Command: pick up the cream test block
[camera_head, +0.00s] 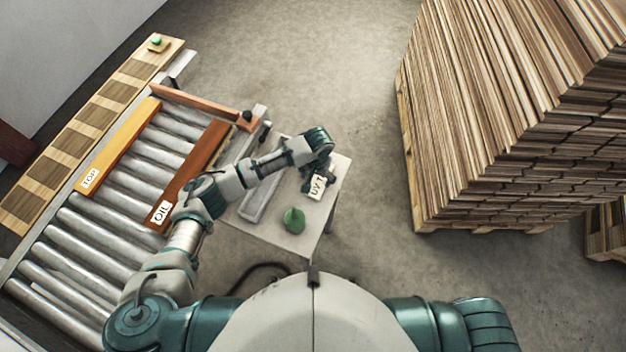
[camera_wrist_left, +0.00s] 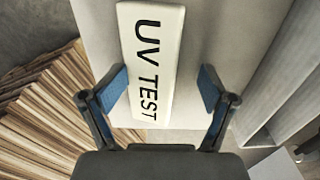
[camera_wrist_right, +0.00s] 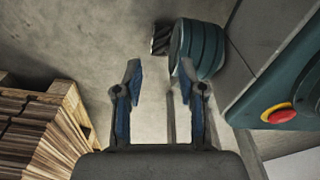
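The cream test block (camera_wrist_left: 150,60) is a flat, long block marked "UV TEST" in black. It lies on the small grey table and fills the upper middle of the left wrist view. In the head view its lower end (camera_head: 317,187) shows, with the rest hidden under my left gripper (camera_head: 319,170). In the left wrist view my left gripper (camera_wrist_left: 165,92) is open, its blue-padded fingers on either side of the block, with gaps visible. Whether the fingertips are down at block height I cannot tell. My right gripper (camera_wrist_right: 157,85) is open and empty over the floor.
The small table (camera_head: 272,233) also carries a green object (camera_head: 294,220) and a grey tray (camera_head: 260,197). The roller conveyor (camera_head: 97,233) at left holds an orange "TOP" board (camera_head: 120,145) and a brown "OIL" board (camera_head: 192,172). A large wood stack (camera_head: 500,120) stands at right, with clear floor between.

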